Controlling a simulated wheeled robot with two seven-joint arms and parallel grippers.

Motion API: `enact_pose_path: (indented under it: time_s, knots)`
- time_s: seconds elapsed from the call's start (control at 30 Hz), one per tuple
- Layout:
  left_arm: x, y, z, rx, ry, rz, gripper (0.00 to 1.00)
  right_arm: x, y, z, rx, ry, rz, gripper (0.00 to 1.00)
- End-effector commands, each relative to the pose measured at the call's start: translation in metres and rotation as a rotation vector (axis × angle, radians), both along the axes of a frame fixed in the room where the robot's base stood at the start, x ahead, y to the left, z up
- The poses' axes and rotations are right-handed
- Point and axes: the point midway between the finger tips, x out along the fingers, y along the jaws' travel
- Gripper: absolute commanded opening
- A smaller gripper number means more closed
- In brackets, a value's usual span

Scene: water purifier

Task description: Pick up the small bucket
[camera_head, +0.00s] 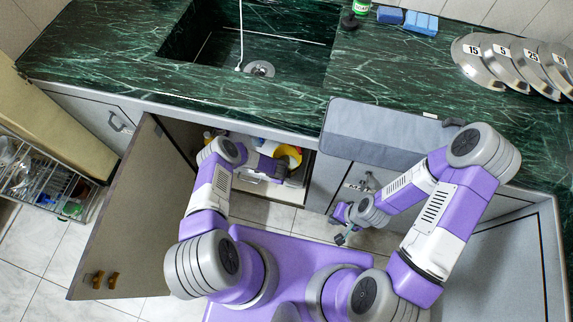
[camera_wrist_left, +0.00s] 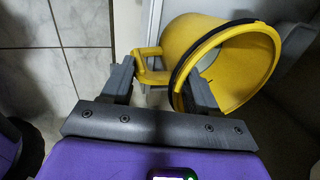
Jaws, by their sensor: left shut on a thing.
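The small bucket is yellow (camera_head: 290,153) and sits in the open cabinet under the sink in the head view. In the left wrist view the bucket (camera_wrist_left: 190,40) is tipped, its round mouth facing right and toward me, with a yellow handle on its left side. My left gripper (camera_wrist_left: 163,90) has one finger by the handle and the other inside the mouth, shut on the bucket's handle side. In the head view my left gripper (camera_head: 282,170) reaches into the cabinet and partly hides the bucket. My right gripper (camera_head: 345,232) is outside the cabinet, small and unclear, holding nothing I can see.
The open cabinet door (camera_head: 130,215) stands left of my left arm. A wire rack (camera_head: 40,178) is at the far left. The green counter (camera_head: 395,75) with the sink (camera_head: 260,55) lies above, with several numbered metal lids (camera_head: 485,60) at right. The tiled floor (camera_head: 265,212) before the cabinet is clear.

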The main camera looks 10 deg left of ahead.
Motion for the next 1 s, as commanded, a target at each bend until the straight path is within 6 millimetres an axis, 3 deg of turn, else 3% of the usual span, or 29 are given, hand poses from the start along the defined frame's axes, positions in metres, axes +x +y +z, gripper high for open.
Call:
enact_pose_path:
  time_s: [0.03, 0.23, 0.67, 1.0]
  knots:
    - [0.0, 0.0, 0.0, 0.0, 0.0, 0.0, 0.3, 0.0, 0.0, 0.0, 0.0, 0.0, 0.0, 0.0]
    - [0.0, 0.0, 0.0, 0.0, -0.001, 0.0, 0.0, 0.0, 0.0, 0.0, 0.0, 0.0, 0.0, 0.0]
    - [0.001, 0.0, 0.004, 0.0, -0.002, -0.001, 0.0, 0.0, 0.0, 0.002, 0.0, 0.0, 0.0, 0.0]
    - [0.001, 0.0, 0.027, 0.0, -0.002, -0.002, 0.0, 0.0, 0.0, 0.016, 0.0, 0.0, 0.0, 0.0]
